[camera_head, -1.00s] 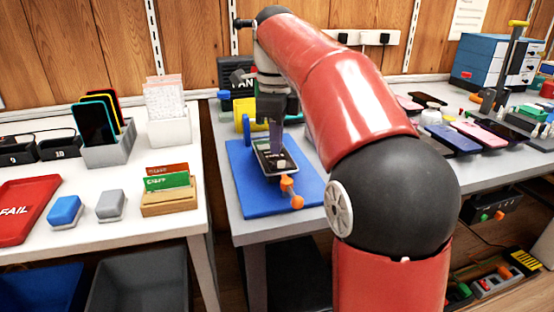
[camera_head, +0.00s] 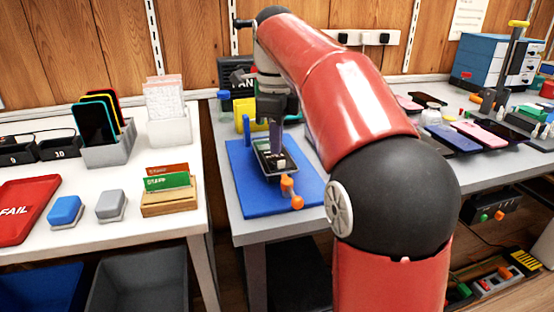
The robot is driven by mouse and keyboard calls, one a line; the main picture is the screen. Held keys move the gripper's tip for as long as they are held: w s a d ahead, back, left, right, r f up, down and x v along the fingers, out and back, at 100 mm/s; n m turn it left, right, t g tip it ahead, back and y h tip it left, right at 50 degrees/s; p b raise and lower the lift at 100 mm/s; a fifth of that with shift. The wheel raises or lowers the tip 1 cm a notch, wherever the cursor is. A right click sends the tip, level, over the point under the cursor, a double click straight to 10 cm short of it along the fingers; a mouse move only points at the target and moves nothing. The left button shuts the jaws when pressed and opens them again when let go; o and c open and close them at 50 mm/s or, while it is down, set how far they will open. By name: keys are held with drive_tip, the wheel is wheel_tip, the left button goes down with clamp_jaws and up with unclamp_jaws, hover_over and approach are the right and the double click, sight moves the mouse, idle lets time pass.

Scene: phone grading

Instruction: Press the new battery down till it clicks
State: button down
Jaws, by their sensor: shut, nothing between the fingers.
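The open phone (camera_head: 288,163) lies on the blue mat (camera_head: 252,202), with dark and pale inner parts showing. The battery cannot be told apart clearly at this size; it lies in the phone's bay under or beside my fingers, if it is there. My gripper (camera_head: 275,157) points straight down over the phone's middle, shut and empty, with its tips at or just above the phone's inside. Whether the tips touch anything cannot be told. The gripper hides the far part of the phone.
An orange-handled tool (camera_head: 289,188) stands at the phone's near end. Several phones (camera_head: 452,139) lie on the bench at right. The mat's front left is clear.

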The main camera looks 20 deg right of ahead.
sight(276, 158)
drive_tip(key=shift+f+b, duration=0.65)
drive_tip(key=shift+f, duration=0.3)
idle(0.4)
drive_tip(key=shift+r, duration=0.1)
wheel_tip(276, 158, up, 5)
drive_tip(key=p, duration=0.5)
drive_tip(key=shift+r, duration=0.95)
